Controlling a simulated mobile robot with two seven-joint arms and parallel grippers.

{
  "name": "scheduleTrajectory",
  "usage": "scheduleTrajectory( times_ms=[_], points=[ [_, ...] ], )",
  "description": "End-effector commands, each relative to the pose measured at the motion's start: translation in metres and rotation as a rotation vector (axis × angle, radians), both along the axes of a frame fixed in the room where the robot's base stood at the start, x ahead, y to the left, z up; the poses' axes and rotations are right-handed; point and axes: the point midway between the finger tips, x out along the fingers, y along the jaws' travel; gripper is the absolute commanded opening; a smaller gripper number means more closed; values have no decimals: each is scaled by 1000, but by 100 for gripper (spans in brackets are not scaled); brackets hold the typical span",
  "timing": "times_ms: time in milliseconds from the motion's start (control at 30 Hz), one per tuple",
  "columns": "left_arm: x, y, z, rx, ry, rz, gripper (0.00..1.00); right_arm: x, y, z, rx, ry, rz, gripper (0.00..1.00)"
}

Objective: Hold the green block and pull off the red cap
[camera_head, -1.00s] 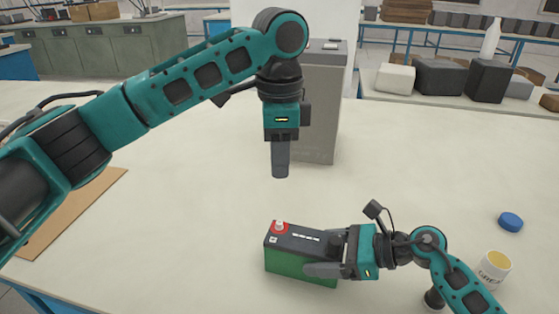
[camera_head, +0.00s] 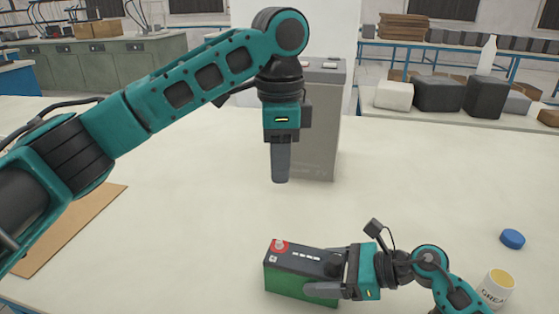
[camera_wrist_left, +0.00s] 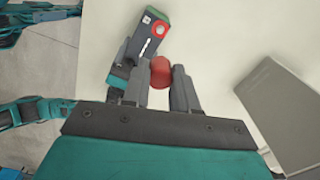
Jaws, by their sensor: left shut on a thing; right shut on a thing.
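The green block (camera_head: 301,286) is box-shaped with a dark top and stands upright on the table. A red ring with a pale centre (camera_head: 279,245) is at its top left corner. My right gripper (camera_head: 331,277) is shut on the block's right end. My left gripper (camera_head: 280,180) points down, well above and behind the block. In the left wrist view its fingers (camera_wrist_left: 161,78) are shut on the round red cap (camera_wrist_left: 160,70), apart from the block (camera_wrist_left: 151,36). In the head view the fingers hide the cap.
A tall grey box (camera_head: 325,125) stands behind my left gripper. A blue cap (camera_head: 512,239) and a white cup with yellow inside (camera_head: 496,287) are at the right. A brown board (camera_head: 75,232) lies at the left. The table between is clear.

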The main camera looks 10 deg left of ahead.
Motion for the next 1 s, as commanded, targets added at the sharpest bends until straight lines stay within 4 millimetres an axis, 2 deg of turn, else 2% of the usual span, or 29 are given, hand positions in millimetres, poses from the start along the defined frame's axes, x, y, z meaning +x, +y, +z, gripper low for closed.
scheduleTrajectory(
  times_ms=[33, 300, 567, 767, 1000],
  points=[
    [0, 0, 0, 0, 0, 0, 1, 0, 0, 0, -1, 0, -1, 76],
    [0, 0, 0, 0, 0, 0, 1, 0, 0, 0, -1, 0, 0, 100],
    [0, 0, 0, 0, 0, 0, 1, 0, -3, 1, -1, 0, -1, 100],
    [0, 0, 0, 0, 0, 0, 1, -5, -30, 11, -5, -1, -2, 100],
    [0, 0, 0, 0, 0, 0, 0, -14, -77, 31, -5, 1, -1, 100]
  ],
)
